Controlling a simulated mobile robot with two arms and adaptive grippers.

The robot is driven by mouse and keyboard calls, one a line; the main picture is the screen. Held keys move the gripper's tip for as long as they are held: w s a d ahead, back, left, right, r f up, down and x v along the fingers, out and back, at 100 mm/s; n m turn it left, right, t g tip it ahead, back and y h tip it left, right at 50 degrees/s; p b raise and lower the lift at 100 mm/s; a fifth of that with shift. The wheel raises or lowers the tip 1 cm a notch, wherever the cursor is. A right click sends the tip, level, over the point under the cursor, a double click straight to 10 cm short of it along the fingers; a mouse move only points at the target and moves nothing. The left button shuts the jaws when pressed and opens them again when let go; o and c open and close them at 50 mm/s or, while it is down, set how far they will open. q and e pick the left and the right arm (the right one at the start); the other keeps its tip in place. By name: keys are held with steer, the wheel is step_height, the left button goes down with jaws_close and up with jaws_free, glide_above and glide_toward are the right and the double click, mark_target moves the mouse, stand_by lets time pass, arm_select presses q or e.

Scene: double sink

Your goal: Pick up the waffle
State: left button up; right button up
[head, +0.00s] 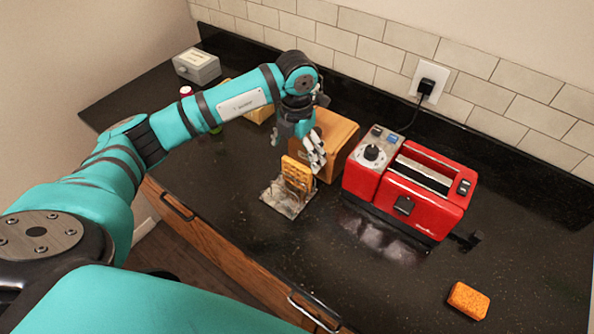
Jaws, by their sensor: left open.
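The waffle (297,176) is golden brown with a grid pattern. It stands upright on a small grey, marbled plate or tray (281,200) near the middle of the black counter. My left gripper (315,166) hangs from the teal arm just above and right of the waffle's top edge. Its fingers are open and point down. I cannot tell whether a finger touches the waffle. My right gripper does not show in the head view.
A wooden box (337,140) stands right behind the gripper. A red toaster (425,196) is to its right, plugged into a wall outlet (427,83). An orange sponge-like block (468,300) lies at the front right. A grey box (197,66) sits at the back left.

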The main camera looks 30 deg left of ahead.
mark_target(297, 164)
arm_select(q)
step_height(297, 164, down, 4)
steer(key=p, duration=0.2)
steer(key=shift+s+d+f+p, duration=0.1)
steer(key=shift+s+f+p, duration=0.1)
steer(key=shift+p, duration=0.15)
steer(key=shift+f, duration=0.3)
steer(key=c, duration=0.7)
